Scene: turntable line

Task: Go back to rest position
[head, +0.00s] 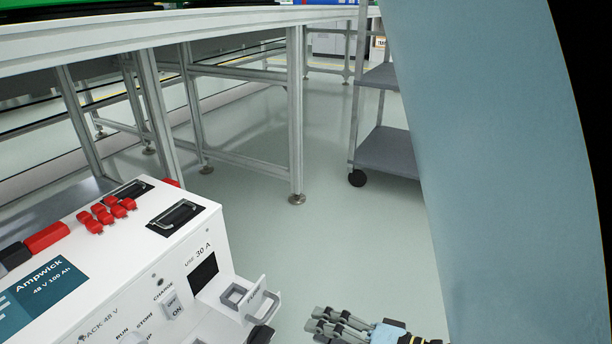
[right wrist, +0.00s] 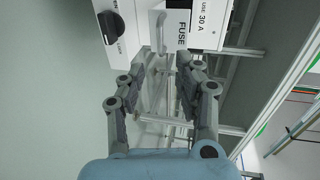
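My right gripper (head: 322,324) is low in the head view, right of the white battery pack (head: 130,262) and clear of it. In the right wrist view its two fingers (right wrist: 160,72) are apart with nothing between them. Beyond the fingertips is the fuse drawer (right wrist: 178,32) with its grey handle (right wrist: 160,34). In the head view the drawer (head: 238,298) stands out from the pack's front, and a square grey socket shows in its top. My left gripper is not in view.
A black lock knob (right wrist: 113,28) sits on the pack's front. Red caps (head: 107,212) and a black recessed handle (head: 174,217) are on its top. A metal-legged table (head: 297,120) and a grey shelf cart (head: 385,150) stand behind. Open floor (head: 330,240) lies between.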

